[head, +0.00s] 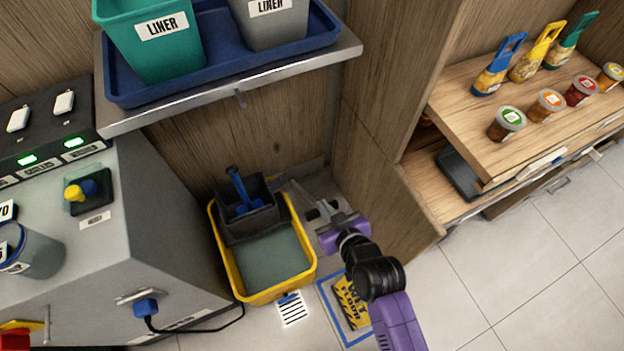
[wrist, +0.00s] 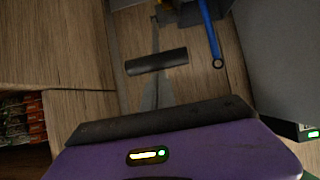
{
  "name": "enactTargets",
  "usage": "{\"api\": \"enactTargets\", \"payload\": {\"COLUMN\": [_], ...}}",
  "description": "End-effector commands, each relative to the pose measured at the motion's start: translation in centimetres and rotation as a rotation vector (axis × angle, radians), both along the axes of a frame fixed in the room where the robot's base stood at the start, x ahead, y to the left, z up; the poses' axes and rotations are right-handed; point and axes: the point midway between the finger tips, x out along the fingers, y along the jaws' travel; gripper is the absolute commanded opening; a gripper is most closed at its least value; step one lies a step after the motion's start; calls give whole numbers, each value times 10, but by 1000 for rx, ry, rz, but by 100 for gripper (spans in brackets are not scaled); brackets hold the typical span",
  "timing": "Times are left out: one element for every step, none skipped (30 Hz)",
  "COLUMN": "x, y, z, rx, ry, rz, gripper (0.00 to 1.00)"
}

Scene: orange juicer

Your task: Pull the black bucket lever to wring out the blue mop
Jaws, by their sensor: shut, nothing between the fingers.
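The blue mop (head: 240,188) stands in the black wringer (head: 258,212) of a yellow bucket (head: 268,294) on the floor. Its blue handle (wrist: 208,32) also shows in the wrist view. A grey lever arm (head: 297,191) reaches from the wringer to the right, towards my gripper (head: 321,211). In the wrist view a black bar-shaped grip (wrist: 156,61) lies just ahead of my gripper. My gripper is shut and empty beside the lever's end; whether it touches the lever I cannot tell.
A grey machine (head: 175,220) stands left of the bucket, with a shelf (head: 240,85) of bins above. A wooden cabinet (head: 385,120) stands close on the right of my gripper. A yellow floor sign (head: 350,303) lies in front. Open tiled floor is at lower right.

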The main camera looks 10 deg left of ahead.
Motion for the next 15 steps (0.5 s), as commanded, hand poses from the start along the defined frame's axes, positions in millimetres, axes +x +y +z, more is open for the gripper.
{"api": "enactTargets", "payload": {"x": [-7, -9, -13, -16, -18, -21, -24, -26, -30, -32, -34, -37, -39, -41, -43], "y": [-4, -6, -8, -10, -12, -14, -16, -17, -19, -21, -22, -24, -25, -27, -29], "z": [-19, -22, -27, -31, -34, -39, -43, -46, -51, -54, -58, -62, -65, -68, -72], "rx": [8, 15, 25, 32, 38, 48, 54, 62, 70, 79, 85, 94, 100, 105, 113], "ry": [-13, -23, -36, -46, -58, -70, -81, -92, -105, -115, -125, -138, -149, -157, -170], "rz": [1, 1, 1, 1, 2, 1, 1, 1, 1, 2, 2, 2, 3, 3, 3], "gripper": [0, 0, 0, 0, 0, 0, 0, 0, 0, 0, 0, 0, 0, 0, 0]}}
